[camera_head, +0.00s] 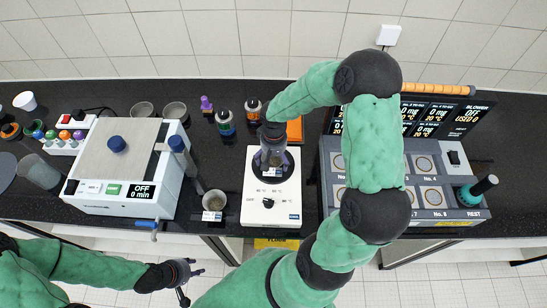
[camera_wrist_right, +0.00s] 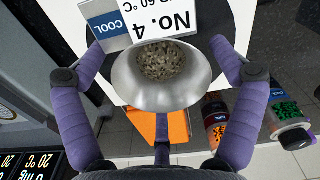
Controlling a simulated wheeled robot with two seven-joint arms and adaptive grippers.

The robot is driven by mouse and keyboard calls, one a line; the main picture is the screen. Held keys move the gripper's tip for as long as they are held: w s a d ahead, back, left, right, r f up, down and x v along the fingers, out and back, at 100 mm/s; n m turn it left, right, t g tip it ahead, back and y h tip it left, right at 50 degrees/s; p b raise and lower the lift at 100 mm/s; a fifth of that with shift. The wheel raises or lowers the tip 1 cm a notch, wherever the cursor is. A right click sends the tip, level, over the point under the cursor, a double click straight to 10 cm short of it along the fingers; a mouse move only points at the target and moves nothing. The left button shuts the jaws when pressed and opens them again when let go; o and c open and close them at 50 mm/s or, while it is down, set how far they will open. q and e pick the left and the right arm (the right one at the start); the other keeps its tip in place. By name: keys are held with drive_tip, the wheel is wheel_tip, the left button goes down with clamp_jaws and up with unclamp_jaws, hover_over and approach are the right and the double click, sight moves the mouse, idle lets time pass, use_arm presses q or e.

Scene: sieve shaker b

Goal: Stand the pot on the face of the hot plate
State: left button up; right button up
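The pot (camera_wrist_right: 165,97) is a round metal cup with grey grains inside. In the head view my right gripper (camera_head: 273,157) is over the hot plate (camera_head: 283,202), a white box with a front knob. The pot is mostly hidden there, and I cannot tell whether its base touches the plate. My left gripper (camera_head: 189,284) is open and empty, low in front of the bench.
A white shaker machine (camera_head: 111,155) stands left. A second metal pot (camera_head: 214,201) is between it and the hot plate. Small bottles (camera_head: 226,122) and an orange block (camera_head: 294,130) are behind. A grey unit with numbered wells (camera_head: 427,197) stands close on the right.

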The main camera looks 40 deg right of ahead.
sight(274, 163)
drive_tip(key=shift+r, duration=0.1)
wheel_tip(274, 163, up, 12)
drive_tip(key=p, duration=0.1)
idle(0.7)
drive_tip(key=shift+r, duration=0.1)
idle(1.1)
